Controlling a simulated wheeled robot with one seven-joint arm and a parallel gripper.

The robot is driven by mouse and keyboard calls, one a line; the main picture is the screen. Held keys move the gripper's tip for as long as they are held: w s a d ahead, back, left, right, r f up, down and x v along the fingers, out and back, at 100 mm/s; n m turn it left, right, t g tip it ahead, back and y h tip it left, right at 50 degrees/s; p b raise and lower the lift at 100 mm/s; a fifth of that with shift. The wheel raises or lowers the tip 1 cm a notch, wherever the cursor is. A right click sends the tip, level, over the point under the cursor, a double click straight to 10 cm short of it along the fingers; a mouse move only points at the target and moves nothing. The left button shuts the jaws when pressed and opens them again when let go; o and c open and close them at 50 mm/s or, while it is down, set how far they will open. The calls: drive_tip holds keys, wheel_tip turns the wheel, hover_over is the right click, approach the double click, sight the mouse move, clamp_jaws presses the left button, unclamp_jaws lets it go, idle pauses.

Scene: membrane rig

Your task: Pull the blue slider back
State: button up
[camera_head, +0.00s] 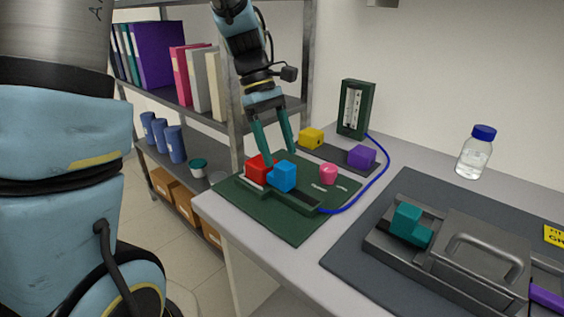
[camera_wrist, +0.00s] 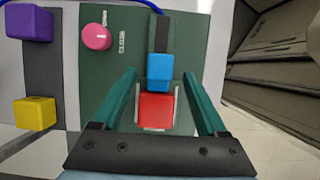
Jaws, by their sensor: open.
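The blue slider (camera_head: 283,176) is a blue block on a dark track on the green rig board (camera_head: 290,228). It also shows in the wrist view (camera_wrist: 160,71), directly beside a red block (camera_wrist: 156,109). The red block (camera_head: 259,168) sits in a pale frame at the left end of the track in the head view. My gripper (camera_head: 276,157) is open above the board by the red and blue blocks. In the wrist view its two green fingers (camera_wrist: 160,102) stand apart on either side of the blocks, with gaps to both. Nothing is held.
A pink knob (camera_head: 328,174) is on the board. Yellow (camera_head: 311,138) and purple (camera_head: 361,157) blocks sit on a dark strip behind. A blue tube runs from the board to a gauge (camera_head: 354,108). A grey device (camera_head: 450,262) and a bottle (camera_head: 475,152) stand to the right.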

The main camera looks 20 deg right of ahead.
sight(284, 164)
drive_tip(key=shift+x, duration=2)
drive_tip(key=shift+c, duration=0.2)
clamp_jaws()
